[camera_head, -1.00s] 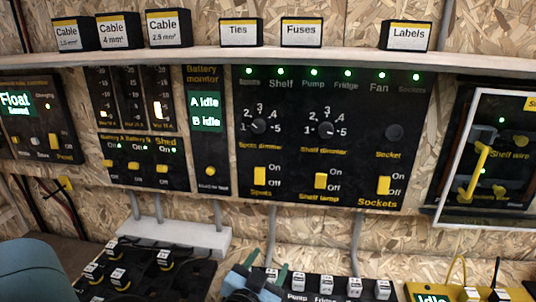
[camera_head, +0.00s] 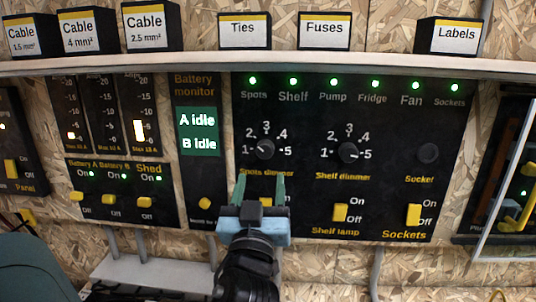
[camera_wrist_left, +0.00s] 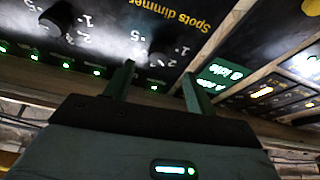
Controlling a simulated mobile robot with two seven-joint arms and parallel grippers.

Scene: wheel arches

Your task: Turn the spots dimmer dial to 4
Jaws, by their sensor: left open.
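The spots dimmer dial (camera_head: 264,149) is a small black knob on the black panel, ringed by the numbers 1 to 5. A small pale mark on it seems to lie on its left side, towards 1, but it is too small to be sure. My left gripper (camera_head: 261,186) is open and empty, its two green fingers pointing up at the panel just below the dial. It hides part of the spots label and switch. In the left wrist view the gripper (camera_wrist_left: 160,86) is open, with the dark dial (camera_wrist_left: 166,40) beyond the fingertips. My right gripper is not in view.
The shelf dimmer dial (camera_head: 348,152) is to the right. The shelf lamp switch (camera_head: 340,212) and sockets switch (camera_head: 414,214) sit below. The battery monitor (camera_head: 198,130) is to the left. A shelf (camera_head: 270,63) with labelled boxes juts out above the panel.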

